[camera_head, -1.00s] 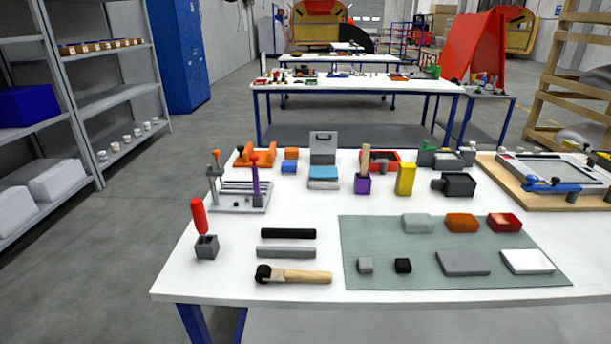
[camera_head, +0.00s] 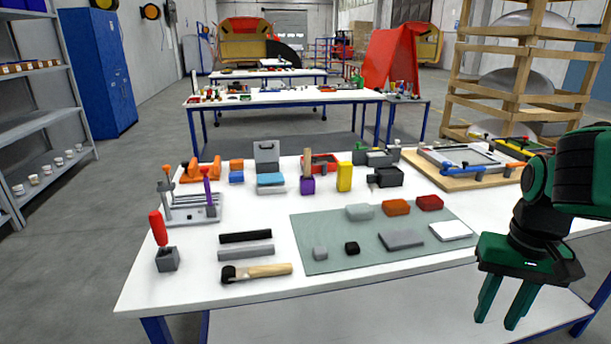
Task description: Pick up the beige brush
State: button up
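Two beige-handled items are on the white table (camera_head: 150,285), and I cannot tell for sure which is the brush. One is a beige upright handle (camera_head: 307,165) standing in a purple block (camera_head: 307,186) in the middle of the back row. The other is a beige-handled tool with a black head (camera_head: 257,271), lying flat near the front edge. My gripper (camera_head: 495,322) hangs at the right, in front of the table's front edge. Its two green fingers are apart with nothing between them. It is well away from both items.
A green mat (camera_head: 325,262) with several blocks lies on the table's front right. A red-handled tool (camera_head: 159,229) stands in a grey block at front left. A yellow block (camera_head: 344,177) and a grey upright plate (camera_head: 266,156) stand near the purple block.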

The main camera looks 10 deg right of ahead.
aim_at(307, 177)
jog(key=u, duration=0.1)
jog(key=i, duration=1)
jog(key=z, duration=0.1)
